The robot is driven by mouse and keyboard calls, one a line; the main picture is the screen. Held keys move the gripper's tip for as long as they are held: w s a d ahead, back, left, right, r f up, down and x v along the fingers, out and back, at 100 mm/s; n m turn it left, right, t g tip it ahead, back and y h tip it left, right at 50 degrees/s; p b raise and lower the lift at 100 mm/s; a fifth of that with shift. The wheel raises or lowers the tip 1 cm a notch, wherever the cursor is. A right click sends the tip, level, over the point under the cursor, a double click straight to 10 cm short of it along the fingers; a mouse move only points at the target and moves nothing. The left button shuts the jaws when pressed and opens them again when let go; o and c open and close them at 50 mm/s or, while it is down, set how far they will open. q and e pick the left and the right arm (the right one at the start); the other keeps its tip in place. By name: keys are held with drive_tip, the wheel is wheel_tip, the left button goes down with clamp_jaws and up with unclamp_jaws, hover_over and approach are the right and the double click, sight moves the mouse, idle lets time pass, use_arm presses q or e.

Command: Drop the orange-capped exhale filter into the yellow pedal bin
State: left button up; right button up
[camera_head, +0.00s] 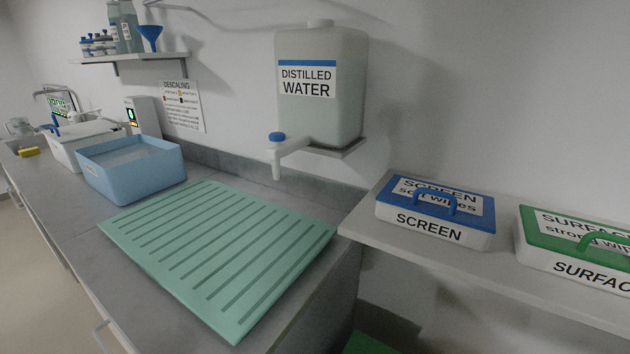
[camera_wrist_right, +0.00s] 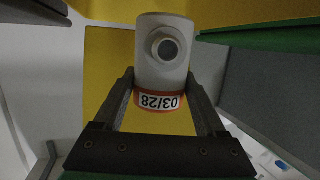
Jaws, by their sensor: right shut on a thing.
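The exhale filter (camera_wrist_right: 163,72) is white with a round port facing the camera. An orange band and a label reading "03/28", upside down, show at its lower end. My right gripper (camera_wrist_right: 161,85) is shut on the filter, with one finger on each side. A yellow surface (camera_wrist_right: 107,58), which looks like the yellow pedal bin, fills the view behind the filter; whether the filter is over its opening or in front of it I cannot tell. The head view shows neither the filter, the bin nor a gripper. My left gripper is in no view.
In the right wrist view, a green edge (camera_wrist_right: 262,36) with a grey panel lies right of the yellow surface. The head view shows a green ribbed mat (camera_head: 215,250), a blue tub (camera_head: 135,172), a water container (camera_head: 322,115) and wipes boxes (camera_head: 432,222) on a shelf.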

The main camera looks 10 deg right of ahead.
drive_tip(key=o, duration=1.3)
drive_tip(key=shift+s+a+r, duration=0.1)
drive_tip(key=shift+s+a, duration=0.1)
drive_tip(key=shift+s, duration=0.15)
drive_tip(key=v, duration=1)
drive_tip(key=shift+s+a+r+p, duration=0.1)
drive_tip(key=shift+s+a+p, duration=0.1)
drive_tip(key=shift+s+p, duration=0.1)
